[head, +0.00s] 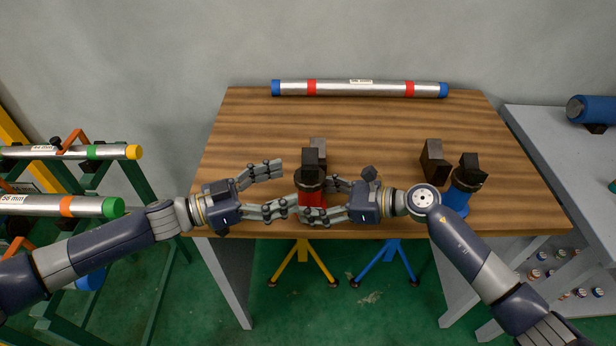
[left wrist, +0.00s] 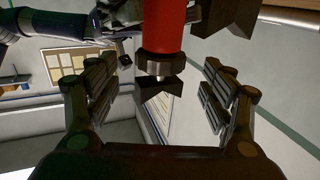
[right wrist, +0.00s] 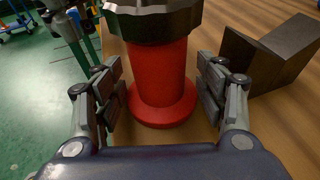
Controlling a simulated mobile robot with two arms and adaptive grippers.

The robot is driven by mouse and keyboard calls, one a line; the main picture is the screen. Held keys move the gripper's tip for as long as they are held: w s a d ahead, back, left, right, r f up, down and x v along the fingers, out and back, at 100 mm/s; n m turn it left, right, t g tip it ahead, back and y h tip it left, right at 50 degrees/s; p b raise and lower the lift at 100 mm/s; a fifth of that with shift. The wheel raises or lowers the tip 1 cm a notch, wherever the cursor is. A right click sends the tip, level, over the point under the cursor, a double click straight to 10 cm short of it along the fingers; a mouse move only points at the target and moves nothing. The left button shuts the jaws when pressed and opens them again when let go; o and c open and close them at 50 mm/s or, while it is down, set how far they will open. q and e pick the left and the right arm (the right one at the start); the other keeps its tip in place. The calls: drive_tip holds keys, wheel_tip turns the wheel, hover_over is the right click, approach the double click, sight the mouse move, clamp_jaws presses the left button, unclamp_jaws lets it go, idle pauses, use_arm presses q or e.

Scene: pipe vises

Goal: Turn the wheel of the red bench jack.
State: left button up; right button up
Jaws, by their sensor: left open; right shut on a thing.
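The red bench jack (head: 311,199) stands upright near the table's front edge, with a dark V-shaped head on top. Its dark notched wheel (right wrist: 152,22) sits around the top of the red column. The wheel also shows in the left wrist view (left wrist: 160,64), where the jack appears upside down. My right gripper (head: 316,198) is shut on the red body below the wheel, one finger on each side. My left gripper (head: 287,186) is open at the jack's left. In the left wrist view its fingers (left wrist: 160,88) stand apart on both sides of the wheel and head, not touching.
A blue bench jack (head: 458,196) stands at the right, beside a dark V-block (head: 434,162). Another block (head: 318,150) is behind the red jack. A pipe (head: 360,89) with red bands lies along the back. A pipe rack (head: 90,152) is at the left. The middle back of the table is clear.

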use_arm(q)
drive_tip(key=x, duration=0.6)
drive_tip(key=shift+d, duration=0.15)
drive_tip(key=shift+c, duration=0.3)
drive_tip(key=c, duration=1)
